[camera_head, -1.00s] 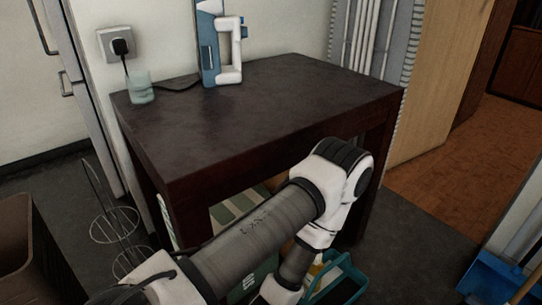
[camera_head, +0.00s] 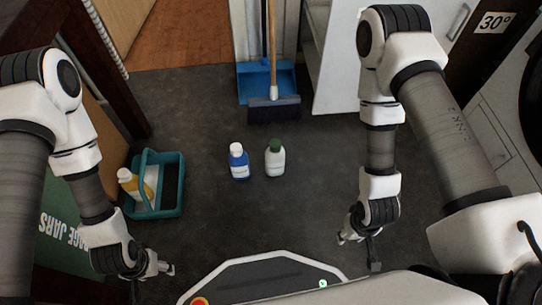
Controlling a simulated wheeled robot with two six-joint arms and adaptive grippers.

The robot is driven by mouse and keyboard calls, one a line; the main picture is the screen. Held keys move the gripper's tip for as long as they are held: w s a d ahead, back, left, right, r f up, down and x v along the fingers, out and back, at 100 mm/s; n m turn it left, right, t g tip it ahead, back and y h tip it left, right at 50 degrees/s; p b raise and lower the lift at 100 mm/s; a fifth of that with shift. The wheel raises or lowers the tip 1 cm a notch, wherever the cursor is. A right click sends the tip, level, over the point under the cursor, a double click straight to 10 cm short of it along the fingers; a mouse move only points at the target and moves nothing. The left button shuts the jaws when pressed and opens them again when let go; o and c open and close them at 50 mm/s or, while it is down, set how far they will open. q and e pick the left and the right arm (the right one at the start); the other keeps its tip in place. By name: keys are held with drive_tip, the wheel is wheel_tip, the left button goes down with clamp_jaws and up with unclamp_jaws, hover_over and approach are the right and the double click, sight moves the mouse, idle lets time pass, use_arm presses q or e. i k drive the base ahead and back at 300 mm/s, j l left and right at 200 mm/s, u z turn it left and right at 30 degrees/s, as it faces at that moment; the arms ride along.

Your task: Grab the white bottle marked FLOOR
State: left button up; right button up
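A white bottle with a green cap (camera_head: 275,160) stands upright on the dark floor in the middle of the head view. Its label is too small to read. A blue bottle with a white cap (camera_head: 238,163) stands just left of it, with a small gap between. My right gripper (camera_head: 359,251) is to the right of and nearer than the white bottle, with its fingers apart and empty. My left gripper (camera_head: 150,279) is at the lower left, well away from both bottles, with its fingers apart and empty.
A teal caddy (camera_head: 170,209) holding a yellowish bottle with a white cap (camera_head: 128,179) is at the left. A broom (camera_head: 273,108) and blue dustpan (camera_head: 252,83) stand behind the bottles. A box (camera_head: 62,235) is at far left. The floor around the bottles is clear.

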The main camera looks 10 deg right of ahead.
sight(276, 155)
drive_tip(key=k+l+z, duration=0.1)
drive_tip(key=l+z, duration=0.2)
drive_tip(key=l, duration=0.5)
drive_tip(key=l+z, duration=0.3)
drive_tip(key=l, duration=0.45)
